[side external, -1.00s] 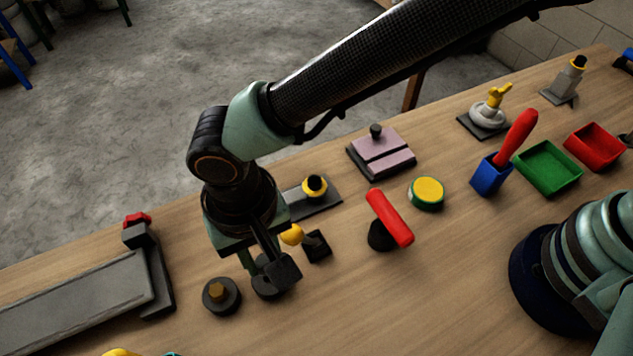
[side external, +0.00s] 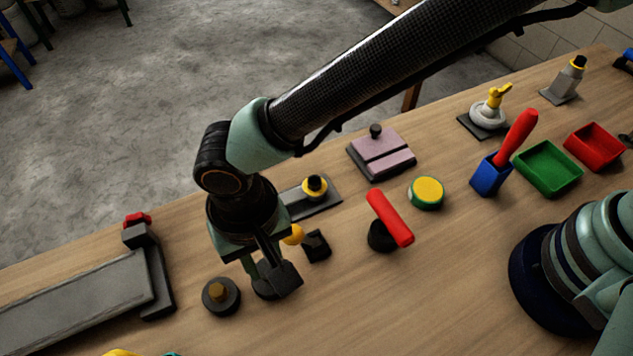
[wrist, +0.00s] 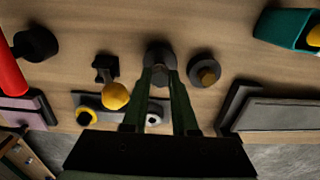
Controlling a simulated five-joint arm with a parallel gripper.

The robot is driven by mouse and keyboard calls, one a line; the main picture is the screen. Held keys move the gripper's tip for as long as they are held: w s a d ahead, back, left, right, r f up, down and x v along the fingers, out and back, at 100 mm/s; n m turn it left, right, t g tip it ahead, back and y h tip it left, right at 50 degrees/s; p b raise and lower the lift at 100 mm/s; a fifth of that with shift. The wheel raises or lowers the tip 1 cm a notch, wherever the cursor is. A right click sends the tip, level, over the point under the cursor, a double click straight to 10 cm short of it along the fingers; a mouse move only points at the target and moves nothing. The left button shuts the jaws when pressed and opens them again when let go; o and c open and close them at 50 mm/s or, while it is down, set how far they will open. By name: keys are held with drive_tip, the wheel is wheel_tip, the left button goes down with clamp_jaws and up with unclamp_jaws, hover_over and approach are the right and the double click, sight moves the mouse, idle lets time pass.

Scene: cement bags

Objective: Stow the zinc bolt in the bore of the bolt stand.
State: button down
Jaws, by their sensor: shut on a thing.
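My gripper (side external: 266,278) points down over a dark round stand, which I take as the bolt stand (wrist: 158,46). In the side view the fingers cover most of that stand. My gripper's fingers also show in the wrist view (wrist: 162,72), drawn together just over the stand. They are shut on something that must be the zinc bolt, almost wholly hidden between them. I cannot tell whether its tip is inside the bore. A similar dark round stand (side external: 232,304) with a brass hex bolt (side external: 217,292) stands just left of my gripper, apart from it.
A small black block (side external: 317,246) with a yellow ball (side external: 293,234) is close on the right. Behind is a grey plate (side external: 330,201) with a yellow ring (side external: 314,183). A red-handled tool (side external: 390,218) stands farther right. A long grey fixture (side external: 85,296) lies left.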

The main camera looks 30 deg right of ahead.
sight(265, 266)
drive_tip(key=shift+f, duration=1.55)
idle(2.5)
drive_tip(key=c, duration=0.6)
unclamp_jaws()
wheel_tip(265, 266, up, 12)
drive_tip(key=shift+f, duration=0.1)
drive_tip(key=w+d+r+t+y, duration=0.1)
drive_tip(key=w+d+r, duration=0.4)
drive_tip(key=d, duration=0.5)
drive_tip(key=w+d+r+t, duration=0.1)
drive_tip(key=w+d+r, duration=0.35)
drive_tip(key=d, duration=0.45)
drive_tip(key=s+d+t, duration=0.1)
drive_tip(key=d, duration=0.6)
drive_tip(key=s+d+t, duration=0.1)
drive_tip(key=d, duration=0.7)
drive_tip(key=s+d+r+t+h, duration=0.1)
drive_tip(key=d, duration=0.6)
drive_tip(key=shift+s+d+t, duration=0.2)
drive_tip(key=shift+d+t, duration=0.1)
